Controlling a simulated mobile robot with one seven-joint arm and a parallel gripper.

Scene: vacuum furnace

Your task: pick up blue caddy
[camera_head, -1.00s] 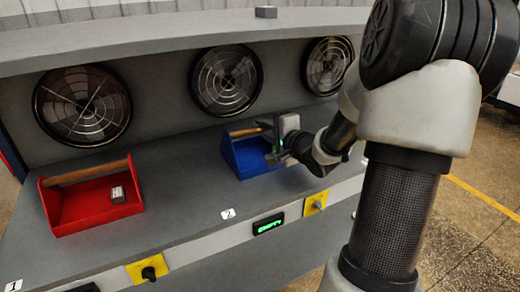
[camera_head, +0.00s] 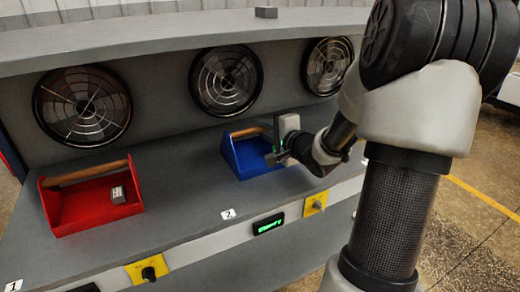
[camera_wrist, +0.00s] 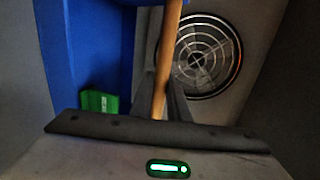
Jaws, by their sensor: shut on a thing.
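The blue caddy (camera_head: 254,156) stands on the grey bench below the middle fan, with a wooden handle across its top. My gripper (camera_head: 276,140) is at the right end of the caddy. In the wrist view the wooden handle (camera_wrist: 167,60) runs down between the fingers of my gripper (camera_wrist: 162,105), which are shut on it. A green block (camera_wrist: 100,102) shows inside the blue caddy wall (camera_wrist: 100,45) in the wrist view. Whether the caddy's base touches the bench is hard to tell.
Three round fans line the back wall, under a shelf (camera_head: 170,30). Knobs on yellow plates and a green display (camera_head: 268,224) are on the bench's front edge. The bench between the caddies is clear.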

